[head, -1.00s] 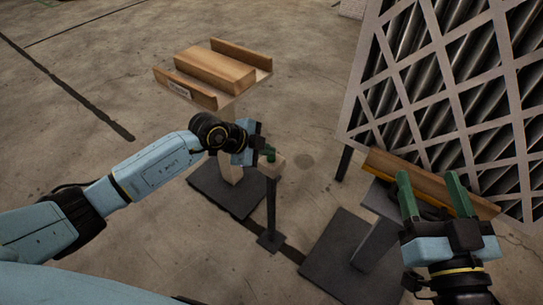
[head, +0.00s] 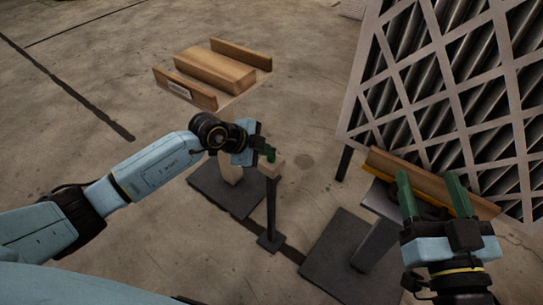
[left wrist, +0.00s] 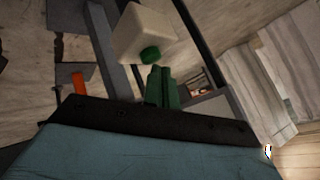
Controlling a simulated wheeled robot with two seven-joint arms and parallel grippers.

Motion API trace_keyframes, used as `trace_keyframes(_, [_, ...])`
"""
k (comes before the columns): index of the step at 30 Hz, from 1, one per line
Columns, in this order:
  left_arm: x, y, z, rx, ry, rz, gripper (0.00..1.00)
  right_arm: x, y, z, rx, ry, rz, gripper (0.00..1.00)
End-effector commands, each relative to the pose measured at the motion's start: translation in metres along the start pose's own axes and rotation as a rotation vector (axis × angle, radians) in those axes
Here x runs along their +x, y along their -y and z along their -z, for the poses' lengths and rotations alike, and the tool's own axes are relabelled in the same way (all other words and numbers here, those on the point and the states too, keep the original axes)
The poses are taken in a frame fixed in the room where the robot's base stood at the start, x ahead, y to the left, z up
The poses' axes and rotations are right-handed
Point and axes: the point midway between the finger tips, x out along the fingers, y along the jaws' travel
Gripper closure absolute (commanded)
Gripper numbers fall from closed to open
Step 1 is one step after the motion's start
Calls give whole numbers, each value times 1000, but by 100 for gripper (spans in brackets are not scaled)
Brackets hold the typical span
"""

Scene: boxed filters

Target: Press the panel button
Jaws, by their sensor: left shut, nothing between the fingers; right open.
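A wooden tray-like stand (head: 214,71) with raised sides stands behind my left gripper. A large filter panel with a pale lattice (head: 440,82) rises at the right. Dark base plates (head: 228,189) lie on the concrete floor. Floor at the far left is clear.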

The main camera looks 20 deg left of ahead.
Motion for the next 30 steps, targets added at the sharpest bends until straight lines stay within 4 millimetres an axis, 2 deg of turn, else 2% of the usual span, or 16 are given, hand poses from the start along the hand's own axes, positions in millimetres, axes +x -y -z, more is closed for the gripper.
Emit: trace_keyframes(30, [7, -5, -5, 0, 1, -1, 100, 1, 0, 5, -1, 0, -1, 37])
